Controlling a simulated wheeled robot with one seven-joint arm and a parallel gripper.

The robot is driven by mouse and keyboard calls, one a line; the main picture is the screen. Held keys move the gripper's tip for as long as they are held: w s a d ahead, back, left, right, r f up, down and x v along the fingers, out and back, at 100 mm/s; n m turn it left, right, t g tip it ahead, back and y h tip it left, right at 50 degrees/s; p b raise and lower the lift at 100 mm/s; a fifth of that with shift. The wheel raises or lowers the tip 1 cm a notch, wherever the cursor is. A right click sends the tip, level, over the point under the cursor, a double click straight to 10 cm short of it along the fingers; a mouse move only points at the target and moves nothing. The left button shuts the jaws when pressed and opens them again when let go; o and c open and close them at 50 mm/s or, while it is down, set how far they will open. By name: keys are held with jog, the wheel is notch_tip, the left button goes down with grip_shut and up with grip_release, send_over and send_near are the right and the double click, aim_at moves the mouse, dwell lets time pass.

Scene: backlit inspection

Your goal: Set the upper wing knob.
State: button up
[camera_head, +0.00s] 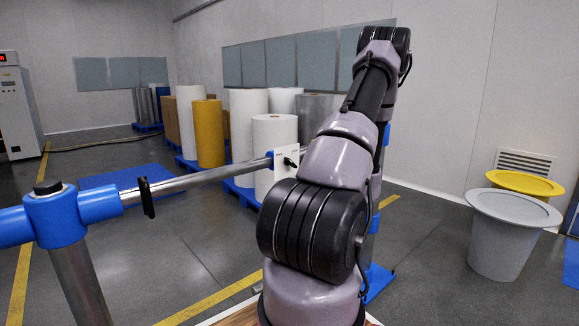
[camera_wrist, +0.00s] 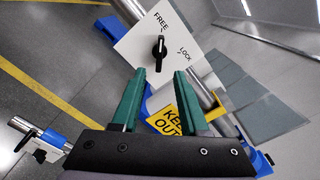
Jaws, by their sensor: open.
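In the wrist view a black wing knob (camera_wrist: 159,50) sits on a white plate (camera_wrist: 132,48) marked FREE and LOCK. The knob's long side runs nearly up and down in the picture, with its upper end toward the word FREE and LOCK off to its right. My gripper (camera_wrist: 158,80) has two green fingers, open and empty, with the knob ahead of and between the tips, apart from them. In the head view the plate (camera_head: 280,166) and its dark knob (camera_head: 291,162) show on the rail beside my arm; my gripper is hidden there.
A metal rail (camera_head: 195,180) with blue joints (camera_head: 55,215) runs across the front, a black piece (camera_head: 147,197) hanging on it. A yellow KEEP OUT sign (camera_wrist: 170,121) shows below the plate. Rolls (camera_head: 210,133) stand behind; grey (camera_head: 505,245) and yellow (camera_head: 525,183) bins stand right.

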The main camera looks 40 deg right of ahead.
aim_at(293, 164)
jog(key=w, duration=0.9)
jog(key=shift+w+a, duration=0.1)
jog(key=shift+a, duration=0.3)
grip_shut()
